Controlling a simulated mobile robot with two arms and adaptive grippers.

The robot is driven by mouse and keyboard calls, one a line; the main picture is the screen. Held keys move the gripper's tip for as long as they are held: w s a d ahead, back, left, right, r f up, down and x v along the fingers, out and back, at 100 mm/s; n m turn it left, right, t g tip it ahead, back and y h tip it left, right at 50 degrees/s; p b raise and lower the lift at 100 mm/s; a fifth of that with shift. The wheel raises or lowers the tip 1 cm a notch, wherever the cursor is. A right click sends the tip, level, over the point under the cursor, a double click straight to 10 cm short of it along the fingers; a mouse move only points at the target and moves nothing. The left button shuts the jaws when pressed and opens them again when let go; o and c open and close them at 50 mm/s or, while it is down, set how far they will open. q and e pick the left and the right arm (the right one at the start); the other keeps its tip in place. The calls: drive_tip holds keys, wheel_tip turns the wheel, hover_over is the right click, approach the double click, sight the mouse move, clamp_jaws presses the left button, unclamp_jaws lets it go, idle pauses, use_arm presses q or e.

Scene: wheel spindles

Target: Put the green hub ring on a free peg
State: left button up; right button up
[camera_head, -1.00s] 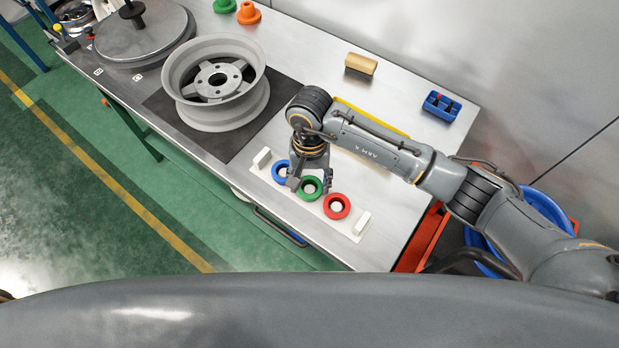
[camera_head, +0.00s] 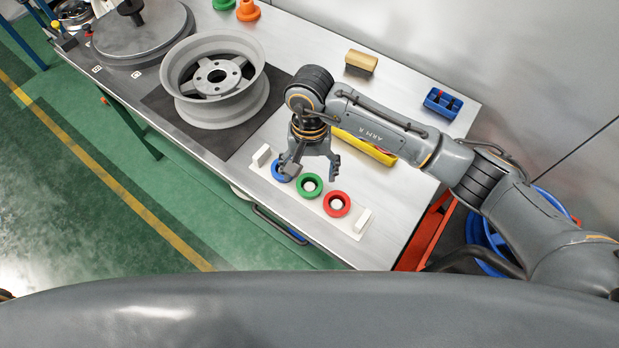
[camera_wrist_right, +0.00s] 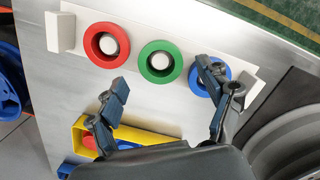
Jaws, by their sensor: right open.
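The green hub ring (camera_head: 309,193) sits around the middle peg of the white peg board (camera_head: 352,231); it also shows in the right wrist view (camera_wrist_right: 147,73). The white peg top shows through its hole. The blue ring (camera_head: 277,172) sits on the board on one side, partly behind a finger. The red ring (camera_head: 336,212) is around the peg on the other side. My right gripper (camera_head: 311,176) is open and empty, above the board and apart from the green ring. In the wrist view its fingers (camera_wrist_right: 165,78) are spread wide. My left gripper is not in view.
A grey wheel rim (camera_head: 213,109) stands on the dark mat up-left of the board. A yellow tray (camera_head: 366,146) lies behind my right arm. A brush-like block (camera_head: 361,63) and a blue holder (camera_head: 442,104) are at the back. The front table edge runs close to the board.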

wheel_tip(320, 180, up, 9)
drive_tip(key=w+b, duration=0.1)
drive_tip(key=b, duration=0.1)
drive_tip(key=shift+f, duration=0.1)
idle(0.5)
